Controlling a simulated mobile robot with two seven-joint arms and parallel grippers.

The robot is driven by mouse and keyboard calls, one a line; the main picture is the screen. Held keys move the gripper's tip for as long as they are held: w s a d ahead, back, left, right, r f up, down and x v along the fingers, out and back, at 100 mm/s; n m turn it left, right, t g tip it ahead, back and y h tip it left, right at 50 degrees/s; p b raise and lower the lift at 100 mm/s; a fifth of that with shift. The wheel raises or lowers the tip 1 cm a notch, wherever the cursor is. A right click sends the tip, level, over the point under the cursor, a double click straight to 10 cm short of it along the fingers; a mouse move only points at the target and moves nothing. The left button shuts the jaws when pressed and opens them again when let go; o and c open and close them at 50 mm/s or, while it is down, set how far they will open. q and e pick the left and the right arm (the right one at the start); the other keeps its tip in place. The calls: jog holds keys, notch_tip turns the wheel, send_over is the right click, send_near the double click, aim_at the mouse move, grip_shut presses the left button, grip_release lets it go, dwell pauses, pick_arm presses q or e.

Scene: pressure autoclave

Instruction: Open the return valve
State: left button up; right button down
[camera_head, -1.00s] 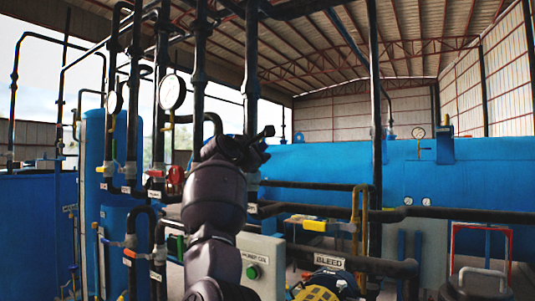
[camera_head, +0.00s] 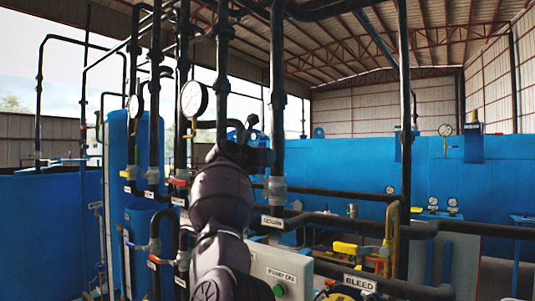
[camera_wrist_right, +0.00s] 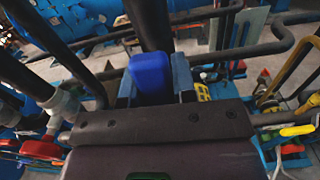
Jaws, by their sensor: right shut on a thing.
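My right gripper (camera_head: 256,140) reaches up among the vertical black pipes in the head view, seen from behind. In the right wrist view its two fingers (camera_wrist_right: 153,78) are shut on a blue handle (camera_wrist_right: 150,72), with one finger on each side. I take this for the return valve's handle. A thick black pipe (camera_wrist_right: 149,22) rises just beyond it. In the head view the handle is hidden by my gripper and arm. A white label (camera_head: 272,221), too small to read surely, sits on the pipe just right of my arm. My left gripper is out of view.
Black pipes stand close on both sides of my right arm, with a pressure gauge (camera_head: 193,99) at left. A grey control box (camera_head: 282,268) and a yellow-handled valve (camera_head: 346,248) are low at right. A red handle (camera_wrist_right: 40,150) shows in the wrist view.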

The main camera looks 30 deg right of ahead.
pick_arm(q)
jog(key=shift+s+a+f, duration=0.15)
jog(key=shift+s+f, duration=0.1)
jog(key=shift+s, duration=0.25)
pick_arm(e)
jog(key=shift+w+a+r+n, duration=0.15)
jog(key=shift+w+n, duration=0.1)
jog(key=shift+n, duration=0.15)
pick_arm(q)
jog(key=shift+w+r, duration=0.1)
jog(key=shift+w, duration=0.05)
pick_arm(e)
jog(key=c, duration=0.9)
grip_release()
jog(key=shift+w, duration=0.1)
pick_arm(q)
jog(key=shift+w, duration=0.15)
